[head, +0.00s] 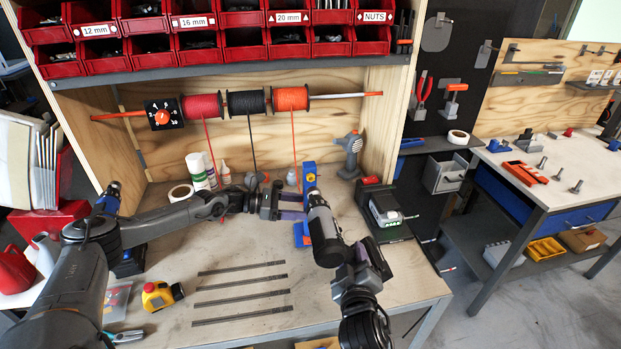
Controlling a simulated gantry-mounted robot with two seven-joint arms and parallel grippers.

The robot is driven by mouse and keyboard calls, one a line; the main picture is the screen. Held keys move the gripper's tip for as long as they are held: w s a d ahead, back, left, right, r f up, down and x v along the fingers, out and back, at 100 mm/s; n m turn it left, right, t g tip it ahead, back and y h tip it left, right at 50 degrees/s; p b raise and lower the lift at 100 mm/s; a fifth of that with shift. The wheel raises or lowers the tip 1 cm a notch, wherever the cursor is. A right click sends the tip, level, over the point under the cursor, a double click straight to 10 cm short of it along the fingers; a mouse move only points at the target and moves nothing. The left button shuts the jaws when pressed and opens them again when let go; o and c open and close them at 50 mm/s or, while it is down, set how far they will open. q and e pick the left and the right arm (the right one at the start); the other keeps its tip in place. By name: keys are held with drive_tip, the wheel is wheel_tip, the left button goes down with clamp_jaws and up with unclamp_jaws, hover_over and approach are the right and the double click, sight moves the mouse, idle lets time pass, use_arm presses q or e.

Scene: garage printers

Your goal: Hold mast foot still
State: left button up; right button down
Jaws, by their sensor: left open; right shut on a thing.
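A blue upright part (309,172) with a small orange mark stands at the middle of the workbench, by its back. A blue and orange piece (302,236) shows lower down, behind my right gripper; I cannot tell whether the two are joined or which is the mast foot. My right gripper (312,192) comes up from the front right and is shut at the blue upright part, covering much of it. My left gripper (290,205) reaches in from the left, open, its fingers close beside the blue part. Contact there is hidden.
Several dark strips (240,290) lie on the bench front. A yellow tape measure (160,295) lies at left. Bottles (197,170) and a tape roll (181,193) stand behind my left arm. Filament spools (245,103) hang above. A battery charger (385,210) sits at right.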

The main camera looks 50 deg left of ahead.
use_arm(q)
drive_tip(key=v, duration=0.9)
drive_tip(key=shift+s+a, duration=0.15)
drive_tip(key=shift+s, duration=0.2)
idle(0.7)
